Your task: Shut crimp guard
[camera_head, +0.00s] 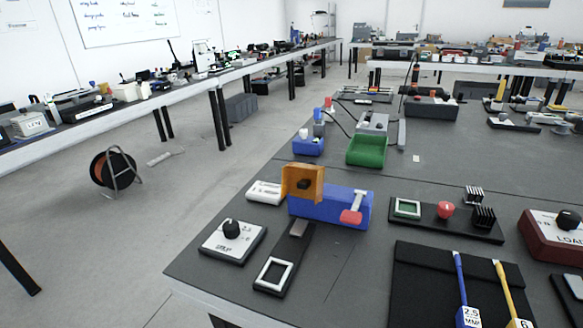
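A blue crimping device (335,206) stands near the left corner of the dark workbench. An orange guard (292,183) with a dark knob stands upright at its left end, rising above the blue body. I take this to be the crimp guard; it looks raised, but its hinge is not clear. A red and white lever (352,208) sits at the right of the blue body. My gripper is not in view, and nothing touches the guard.
A dial box (233,241) and a dark plate with a white square frame (273,275) lie in front. A black mat with tools (420,280) lies front right.

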